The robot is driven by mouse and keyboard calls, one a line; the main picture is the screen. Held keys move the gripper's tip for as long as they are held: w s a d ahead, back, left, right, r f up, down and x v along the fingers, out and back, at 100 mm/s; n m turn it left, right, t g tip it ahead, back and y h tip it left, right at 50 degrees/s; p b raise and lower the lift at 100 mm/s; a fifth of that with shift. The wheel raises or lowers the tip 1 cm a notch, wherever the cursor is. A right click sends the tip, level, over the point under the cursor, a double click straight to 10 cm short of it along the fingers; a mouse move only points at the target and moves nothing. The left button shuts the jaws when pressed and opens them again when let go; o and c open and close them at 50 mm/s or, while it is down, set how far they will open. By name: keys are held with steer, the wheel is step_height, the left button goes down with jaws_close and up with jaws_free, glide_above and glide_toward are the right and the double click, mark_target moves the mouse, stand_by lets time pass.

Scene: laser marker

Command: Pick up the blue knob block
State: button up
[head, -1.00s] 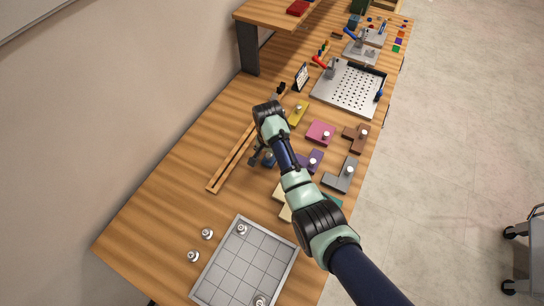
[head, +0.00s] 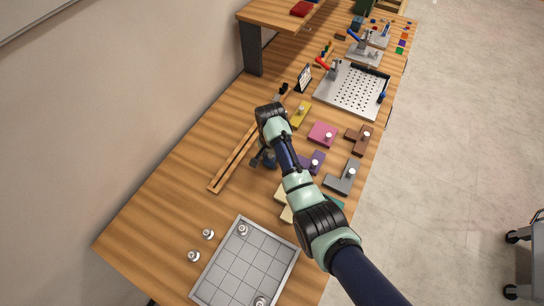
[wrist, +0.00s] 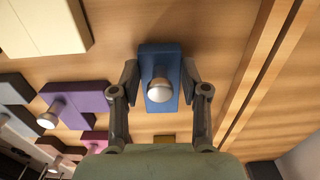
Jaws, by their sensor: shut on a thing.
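The blue knob block (wrist: 160,62) is in the middle of the wrist view, with a round metal knob (wrist: 159,91) on it. My gripper (wrist: 160,82) has one finger on each side of the block and is shut on it. In the head view the block (head: 270,162) is mostly hidden by my gripper (head: 262,158) and arm. I cannot tell whether the block touches the table.
A purple block (head: 315,160), a pink block (head: 322,134), a yellow block (head: 300,115), a grey block (head: 342,179) and a brown block (head: 359,140) stand close by. A wooden rail (head: 232,160) runs along the left. A grid tray (head: 246,262) lies at the front.

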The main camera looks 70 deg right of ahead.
step_height(320, 180, up, 28)
steer(key=p, duration=1.8)
steer(key=shift+f, duration=0.15)
